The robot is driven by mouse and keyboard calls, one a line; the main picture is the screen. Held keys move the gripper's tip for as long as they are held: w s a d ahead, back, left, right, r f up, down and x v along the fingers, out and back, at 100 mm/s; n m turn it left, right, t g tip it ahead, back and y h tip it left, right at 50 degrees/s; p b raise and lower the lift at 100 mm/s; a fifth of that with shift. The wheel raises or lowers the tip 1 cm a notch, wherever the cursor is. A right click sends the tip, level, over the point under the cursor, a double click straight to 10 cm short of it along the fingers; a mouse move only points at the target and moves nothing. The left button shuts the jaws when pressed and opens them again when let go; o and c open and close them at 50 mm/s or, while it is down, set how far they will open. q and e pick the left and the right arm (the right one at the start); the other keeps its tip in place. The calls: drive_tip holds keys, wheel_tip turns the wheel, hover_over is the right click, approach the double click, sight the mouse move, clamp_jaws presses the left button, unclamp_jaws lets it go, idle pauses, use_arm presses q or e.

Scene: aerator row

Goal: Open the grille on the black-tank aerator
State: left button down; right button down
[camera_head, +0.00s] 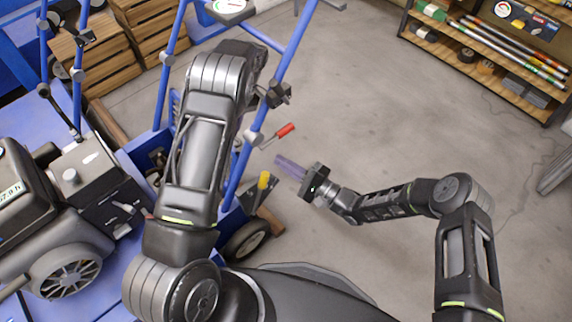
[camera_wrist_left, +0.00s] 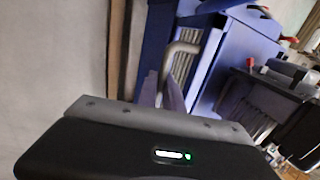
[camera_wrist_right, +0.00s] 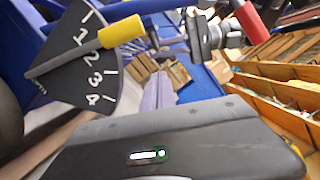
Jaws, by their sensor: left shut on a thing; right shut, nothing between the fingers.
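In the left wrist view my left gripper (camera_wrist_left: 168,98) is shut on a grey curved handle (camera_wrist_left: 183,48). The handle stands in front of a slatted grille (camera_wrist_left: 184,72) on a blue machine body. My left arm hides this gripper and the grille in the head view. An aerator with a black tank (camera_head: 22,190) stands at the left of the head view. My right gripper (camera_head: 291,167) is shut and empty over open floor. Its closed fingers also show in the right wrist view (camera_wrist_right: 158,92).
A yellow-gripped lever (camera_wrist_right: 122,31) crosses a black dial numbered 1 to 4. A red-gripped lever (camera_head: 285,130) sticks out from the blue frame near my right gripper. Wooden crates (camera_head: 88,60) stand at the back left, a shelf (camera_head: 490,55) at the back right. The middle floor is clear.

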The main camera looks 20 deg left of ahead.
sight(241, 145)
use_arm(q)
drive_tip(key=shift+w+a+r, duration=0.25)
drive_tip(key=shift+w, duration=0.05)
use_arm(e)
drive_tip(key=shift+s+a+r, duration=0.25)
drive_tip(key=shift+a+r, duration=0.2)
drive_tip(key=shift+a, duration=0.9)
drive_tip(key=shift+s+a+r, duration=0.25)
drive_tip(key=shift+a+r, duration=0.15)
drive_tip(key=shift+a, duration=1)
drive_tip(key=shift+s+a+r, duration=0.25)
drive_tip(key=shift+a+r, duration=0.2)
drive_tip(key=shift+a, duration=0.9)
use_arm(q)
drive_tip(key=c, duration=1.9)
unclamp_jaws()
drive_tip(key=o, duration=0.4)
drive_tip(key=shift+s+d+f, duration=0.15)
drive_tip(key=shift+s, duration=0.05)
use_arm(e)
drive_tip(key=shift+s+a+r, duration=0.4)
drive_tip(key=shift+s+r, duration=0.15)
drive_tip(key=shift+s, duration=0.1)
